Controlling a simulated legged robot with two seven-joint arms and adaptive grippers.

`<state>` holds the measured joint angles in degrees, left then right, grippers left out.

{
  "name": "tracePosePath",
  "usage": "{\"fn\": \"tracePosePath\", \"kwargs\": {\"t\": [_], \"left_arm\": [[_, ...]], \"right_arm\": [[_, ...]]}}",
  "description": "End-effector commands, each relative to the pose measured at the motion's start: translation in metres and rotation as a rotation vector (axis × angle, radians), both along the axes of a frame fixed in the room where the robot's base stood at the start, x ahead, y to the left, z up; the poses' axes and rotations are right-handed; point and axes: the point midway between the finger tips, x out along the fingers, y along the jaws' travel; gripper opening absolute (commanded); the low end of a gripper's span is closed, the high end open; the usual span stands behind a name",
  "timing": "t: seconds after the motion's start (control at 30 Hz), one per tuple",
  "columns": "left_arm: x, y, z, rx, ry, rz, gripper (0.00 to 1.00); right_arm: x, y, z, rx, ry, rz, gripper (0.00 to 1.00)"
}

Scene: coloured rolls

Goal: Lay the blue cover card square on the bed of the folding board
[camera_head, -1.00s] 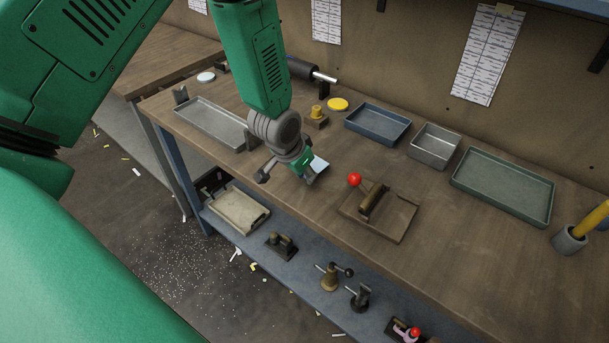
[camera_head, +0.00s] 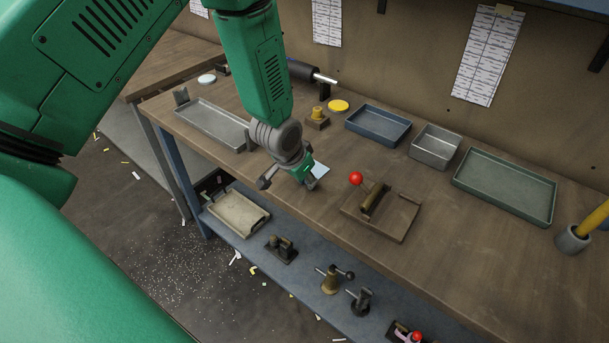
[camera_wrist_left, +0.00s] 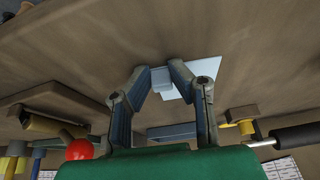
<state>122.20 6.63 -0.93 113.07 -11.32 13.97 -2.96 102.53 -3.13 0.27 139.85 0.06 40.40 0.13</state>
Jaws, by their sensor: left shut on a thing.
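The blue cover card (camera_head: 320,170) is a pale blue flat piece just beyond my left gripper (camera_head: 302,180) in the head view. In the left wrist view my left gripper (camera_wrist_left: 164,76) is shut on the card (camera_wrist_left: 204,69), which sticks out to the right of the fingers. The gripper and arm hide part of the card in the head view. The folding board (camera_head: 402,228) is a brown board with a dark roller-like bar and a red ball knob (camera_head: 356,178). It lies on the bench to the right of the gripper, apart from the card. My right gripper is out of view.
A long grey tray (camera_head: 213,124) lies left of the gripper. A brass-topped block (camera_head: 317,121) and a yellow disc (camera_head: 339,105) stand behind it. A blue tray (camera_head: 378,122), a metal bin (camera_head: 435,145) and a green tray (camera_head: 505,190) line the back. Bare bench lies between card and board.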

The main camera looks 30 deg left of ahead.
Motion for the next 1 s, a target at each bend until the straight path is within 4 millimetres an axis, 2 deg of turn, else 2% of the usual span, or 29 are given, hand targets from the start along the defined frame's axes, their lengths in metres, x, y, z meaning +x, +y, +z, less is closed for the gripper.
{"fn": "tracePosePath", "kwargs": {"t": [0.03, 0.1, 0.73, 0.87, 1.0], "left_arm": [[-0.007, -0.002, -0.009, -0.002, 0.021, -0.003, 0.24], [-0.007, -0.002, -0.010, -0.003, 0.024, -0.004, 0.41], [-0.009, -0.001, -0.006, -0.001, 0.021, -0.001, 0.41], [-0.013, 0.000, 0.006, 0.000, 0.017, -0.001, 0.41], [-0.020, 0.000, 0.027, -0.001, 0.013, -0.001, 0.41]], "right_arm": [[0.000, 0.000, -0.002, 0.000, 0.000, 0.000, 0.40], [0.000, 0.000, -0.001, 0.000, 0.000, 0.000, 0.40], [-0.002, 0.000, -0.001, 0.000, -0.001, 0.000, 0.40], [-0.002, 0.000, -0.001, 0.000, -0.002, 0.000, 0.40], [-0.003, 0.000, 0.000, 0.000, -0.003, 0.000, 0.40]]}}
